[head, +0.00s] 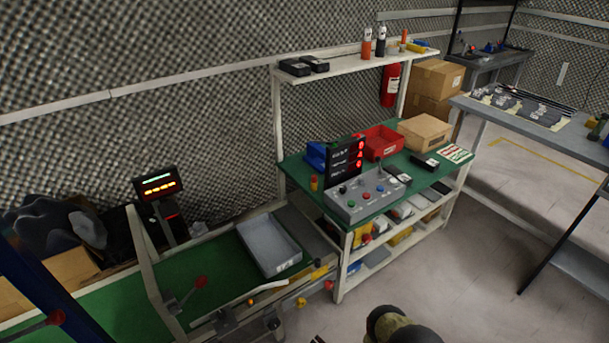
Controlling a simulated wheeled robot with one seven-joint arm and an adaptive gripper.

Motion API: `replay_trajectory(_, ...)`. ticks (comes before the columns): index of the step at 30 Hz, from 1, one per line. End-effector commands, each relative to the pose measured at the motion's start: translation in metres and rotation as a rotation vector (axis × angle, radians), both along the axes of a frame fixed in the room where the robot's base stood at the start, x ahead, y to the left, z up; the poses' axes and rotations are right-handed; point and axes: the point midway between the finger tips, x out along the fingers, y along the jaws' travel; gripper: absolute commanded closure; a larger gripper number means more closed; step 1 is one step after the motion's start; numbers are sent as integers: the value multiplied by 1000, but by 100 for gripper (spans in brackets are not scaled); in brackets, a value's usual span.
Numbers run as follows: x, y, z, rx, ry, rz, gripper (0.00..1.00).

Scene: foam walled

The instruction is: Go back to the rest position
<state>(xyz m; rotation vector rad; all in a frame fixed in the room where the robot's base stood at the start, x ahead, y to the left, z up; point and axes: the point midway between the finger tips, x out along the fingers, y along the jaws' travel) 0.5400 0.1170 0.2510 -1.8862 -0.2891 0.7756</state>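A dark and tan rounded part, probably of my own arm, shows at the bottom edge, right of the middle. A small dark piece shows at the bottom edge to its left, too cut off to identify. I cannot make out my gripper's fingers in the head view, nor anything held. The workbench (300,178) with a green top stands ahead, and a grey control box (362,203) with coloured buttons sits on its near side.
A grey tray (255,262) lies on the green conveyor (125,290) at left. A display (158,187) stands behind it. A red bin (384,153) and cardboard box (424,143) are on the workbench. Another table (473,104) stands right. Floor (470,285) at lower right is clear.

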Motion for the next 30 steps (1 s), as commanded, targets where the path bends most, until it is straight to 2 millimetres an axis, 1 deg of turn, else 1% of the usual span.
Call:
replay_trajectory(1, -21, -6, -25, -90, 76, 19, 50)
replay_trajectory(3, -43, -17, -51, -215, 171, 56, 50)
replay_trajectory(5, -53, -29, -61, -318, 241, 92, 50)
replay_trajectory(6, -57, -38, -64, -383, 285, 119, 50)
replay_trajectory(8, -61, -53, -62, -477, 351, 161, 50)
replay_trajectory(11, -60, -78, -40, -622, 453, 239, 50)
replay_trajectory(12, -58, -87, -26, -669, 490, 267, 50)
replay_trajectory(14, -55, -100, -4, -731, 539, 307, 50)
replay_trajectory(17, -51, -118, 39, -810, 611, 369, 50)
replay_trajectory(18, -50, -124, 58, -837, 637, 391, 50)
replay_trajectory(20, -48, -131, 88, -871, 671, 422, 50)
replay_trajectory(21, -47, -136, 108, -890, 693, 441, 50)
replay_trajectory(23, -48, -142, 140, -914, 723, 469, 50)
replay_trajectory(24, -47, -145, 161, -929, 741, 486, 50)
replay_trajectory(26, -49, -150, 193, -946, 765, 511, 50)
replay_trajectory(27, -50, -152, 216, -956, 781, 525, 50)
replay_trajectory(29, -53, -155, 248, -968, 801, 547, 50)
replay_trajectory(30, -55, -156, 270, -973, 813, 558, 50)
